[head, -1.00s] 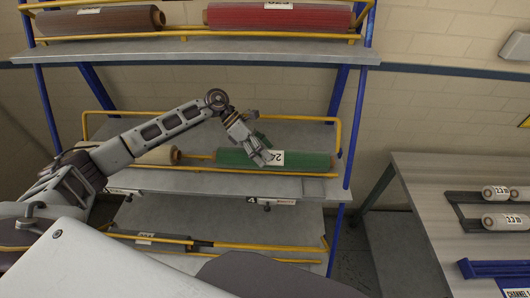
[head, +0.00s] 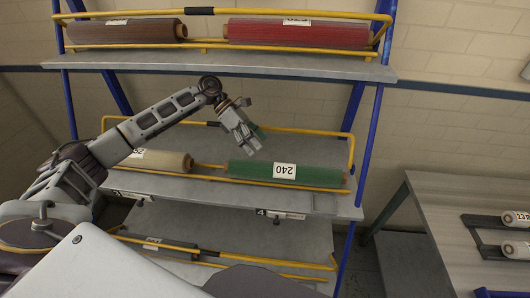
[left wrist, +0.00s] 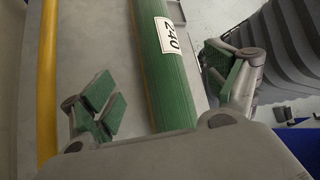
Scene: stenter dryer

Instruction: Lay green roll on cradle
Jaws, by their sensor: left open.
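The green roll (head: 315,175) with a white "240" label lies on the middle shelf of the rack, behind a yellow rail. It also shows in the left wrist view (left wrist: 170,85), running between my open fingers. My left gripper (head: 250,136) is open and empty, above and behind the left part of the roll in the head view; in the left wrist view its green-padded fingertips (left wrist: 165,85) are spread on either side of the roll, apart from it. My right gripper is not in view. I cannot tell which thing is the cradle; a dark holder (head: 490,237) with small white rolls stands on the table at right.
A cream roll (head: 160,161) lies left of the green one. Brown (head: 122,31) and red (head: 298,34) rolls lie on the top shelf (head: 225,62), above my arm. A grey table (head: 430,215) stands at right. Yellow rails (head: 275,183) edge the shelves.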

